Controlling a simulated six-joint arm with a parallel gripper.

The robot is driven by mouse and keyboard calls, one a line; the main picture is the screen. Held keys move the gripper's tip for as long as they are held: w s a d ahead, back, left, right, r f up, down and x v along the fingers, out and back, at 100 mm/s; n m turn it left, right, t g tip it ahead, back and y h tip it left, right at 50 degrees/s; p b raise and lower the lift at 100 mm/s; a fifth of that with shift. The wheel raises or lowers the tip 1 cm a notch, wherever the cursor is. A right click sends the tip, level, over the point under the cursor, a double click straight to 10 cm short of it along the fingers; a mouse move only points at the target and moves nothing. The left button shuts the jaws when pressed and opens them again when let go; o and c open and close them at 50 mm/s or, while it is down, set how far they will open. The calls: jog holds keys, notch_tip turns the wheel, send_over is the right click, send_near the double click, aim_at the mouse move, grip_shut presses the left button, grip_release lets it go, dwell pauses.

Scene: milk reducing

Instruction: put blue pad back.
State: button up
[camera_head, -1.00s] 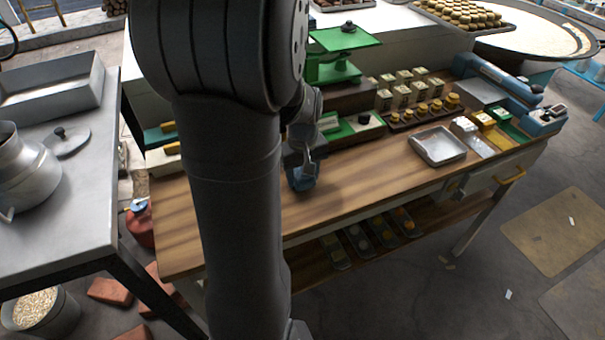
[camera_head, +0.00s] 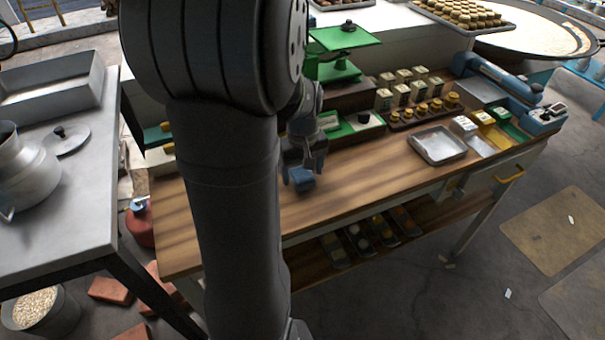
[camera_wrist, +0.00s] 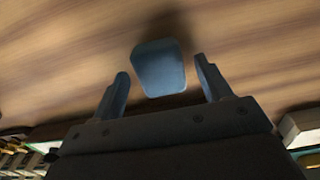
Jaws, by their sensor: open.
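The blue pad (camera_wrist: 159,68) lies on the wooden table top and shows whole in the wrist view, just beyond and between the two fingertips. It also shows in the head view (camera_head: 302,179), just below my gripper (camera_head: 304,166). In the wrist view my gripper (camera_wrist: 163,80) is open, with one blue finger on each side of the pad and a gap on both sides. Nothing is held.
A green scale (camera_head: 340,65) and a green-and-white tray (camera_head: 355,127) stand at the table's back. A metal tray (camera_head: 438,145) lies to the right, with several small boxes beyond it. The wooden table (camera_head: 365,180) is clear right of my gripper.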

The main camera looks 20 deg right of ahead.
aim_at(303, 174)
notch_tip(303, 174, up, 11)
jog(key=shift+f, duration=0.15)
dwell(0.4)
jog(key=shift+f, duration=4.6)
jog(key=shift+f, duration=0.1)
